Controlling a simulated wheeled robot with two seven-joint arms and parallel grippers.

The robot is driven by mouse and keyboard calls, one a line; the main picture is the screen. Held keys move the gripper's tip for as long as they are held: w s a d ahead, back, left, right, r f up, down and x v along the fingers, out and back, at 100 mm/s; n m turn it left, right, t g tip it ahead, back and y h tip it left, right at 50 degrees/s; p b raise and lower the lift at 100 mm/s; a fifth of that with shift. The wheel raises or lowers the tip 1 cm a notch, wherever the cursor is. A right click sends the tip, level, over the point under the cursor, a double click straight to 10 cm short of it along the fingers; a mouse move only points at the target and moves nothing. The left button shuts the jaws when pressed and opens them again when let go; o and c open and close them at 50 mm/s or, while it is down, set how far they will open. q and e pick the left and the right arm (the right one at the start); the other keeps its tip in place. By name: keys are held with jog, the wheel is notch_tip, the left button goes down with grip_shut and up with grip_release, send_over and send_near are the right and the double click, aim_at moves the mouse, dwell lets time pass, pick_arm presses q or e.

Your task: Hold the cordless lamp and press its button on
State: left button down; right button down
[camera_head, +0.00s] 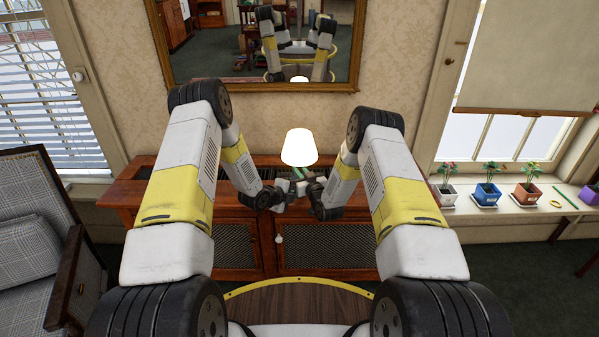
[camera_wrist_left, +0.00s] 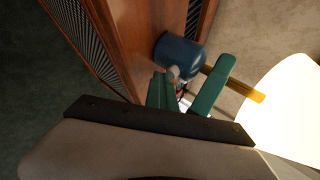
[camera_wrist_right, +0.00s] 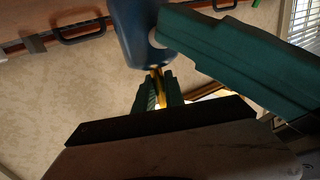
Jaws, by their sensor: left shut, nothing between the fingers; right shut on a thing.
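The cordless lamp shows an upright, bright white glowing shade (camera_head: 299,147) between my grippers; the shade also shows in the left wrist view (camera_wrist_left: 290,115). Its blue base (camera_wrist_left: 181,52) also shows in the right wrist view (camera_wrist_right: 134,30). My right gripper (camera_wrist_right: 158,78) is shut on the lamp's yellow stem (camera_wrist_left: 232,82). My left gripper (camera_wrist_left: 164,76) is shut and empty, its green fingertips at the pale button (camera_wrist_right: 156,39) on the base. They look to be touching it or very close. The base is mostly hidden in the head view.
A wooden cabinet (camera_head: 262,226) with mesh doors stands behind and below the lamp. A gold-framed mirror (camera_head: 240,84) hangs above. A plaid armchair (camera_head: 32,252) is at the left, and several potted plants (camera_head: 488,190) line the right sill.

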pick_arm(q)
jog(key=shift+w+d+r, duration=0.1)
jog(key=shift+d+r, duration=0.05)
jog(key=shift+r, duration=0.15)
pick_arm(e)
jog(key=shift+s+a+f, duration=0.15)
jog(key=shift+a, duration=0.05)
pick_arm(q)
jog(key=shift+s, duration=1.1)
pick_arm(e)
jog(key=shift+d, duration=0.15)
pick_arm(q)
jog(key=s, duration=0.6)
jog(key=shift+a+f, duration=0.15)
jog(key=shift+a, duration=0.15)
pick_arm(e)
jog(key=c, duration=1.3)
grip_release()
